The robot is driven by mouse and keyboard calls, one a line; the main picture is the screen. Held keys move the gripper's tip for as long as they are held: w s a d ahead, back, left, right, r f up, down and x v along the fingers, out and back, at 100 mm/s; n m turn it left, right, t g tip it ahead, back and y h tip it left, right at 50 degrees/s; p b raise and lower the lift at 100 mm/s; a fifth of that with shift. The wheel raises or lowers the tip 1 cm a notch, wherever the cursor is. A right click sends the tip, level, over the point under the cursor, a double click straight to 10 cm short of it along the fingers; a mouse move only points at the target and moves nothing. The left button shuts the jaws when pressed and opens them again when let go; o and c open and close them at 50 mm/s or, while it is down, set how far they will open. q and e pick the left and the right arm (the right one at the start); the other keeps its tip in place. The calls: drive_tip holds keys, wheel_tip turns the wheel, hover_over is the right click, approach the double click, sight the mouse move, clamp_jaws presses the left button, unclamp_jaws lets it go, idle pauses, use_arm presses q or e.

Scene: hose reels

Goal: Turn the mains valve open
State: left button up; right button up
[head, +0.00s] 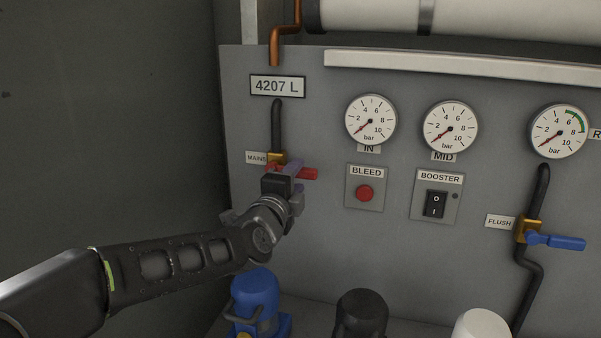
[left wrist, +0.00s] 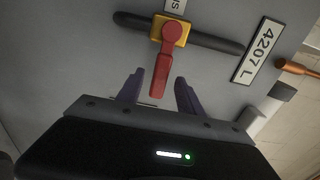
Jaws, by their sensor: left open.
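The mains valve has a brass body (head: 277,158) on a black vertical pipe, beside the MAINS label (head: 256,158). Its red lever (head: 308,174) points right, across the pipe. In the left wrist view the red lever (left wrist: 163,72) reaches from the brass body (left wrist: 172,30) in between my fingers. My left gripper (head: 295,181) is at the lever, open, with one finger above and one below it. In the left wrist view my left gripper (left wrist: 158,84) has a gap on each side of the lever. My wrist hides part of the lever in the head view. My right gripper is out of view.
Right of the valve are the BLEED button (head: 364,193), the BOOSTER switch (head: 436,204) and the blue FLUSH lever (head: 555,242). Gauges (head: 371,120) sit above. A blue pump-like object (head: 255,294) and a black one (head: 361,313) stand below. A dark wall (head: 110,120) is at left.

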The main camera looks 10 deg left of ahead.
sight(299, 175)
use_arm(q)
drive_tip(key=shift+w+d, duration=0.1)
drive_tip(key=shift+w, duration=1.55)
drive_tip(key=shift+c, duration=0.3)
clamp_jaws()
